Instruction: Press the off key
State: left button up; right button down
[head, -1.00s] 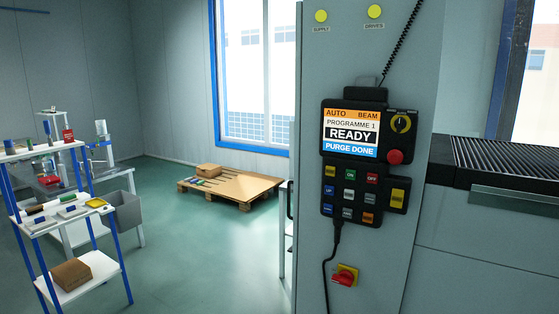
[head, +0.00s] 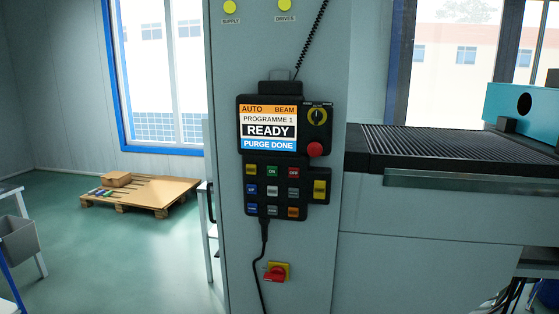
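The off key (head: 293,172) is a small red key marked OFF, at the top right of the main key block on a black hand panel (head: 240,185). A green ON key (head: 272,171) is just left of it. The panel hangs on a grey-green cabinet. Its screen (head: 269,128) reads AUTO BEAM, PROGRAMME 1, READY, PURGE DONE. Neither of my grippers shows in the head view.
A red and yellow rotary switch (head: 277,272) sits low on the cabinet (head: 340,60). A ribbed conveyor bed (head: 450,138) juts out at right. A pallet (head: 150,195) lies on the floor at left. The floor between pallet and cabinet is largely clear.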

aim_at(292, 172)
jog(key=i+j+z, duration=0.25)
jog(key=j, duration=0.3)
jog(key=i+j+z, duration=0.25)
jog(key=j, duration=0.25)
jog(key=j+z, duration=0.25)
jog(key=j, duration=0.35)
jog(key=j+z, duration=0.3)
jog(key=j, duration=0.3)
jog(key=i, duration=0.05)
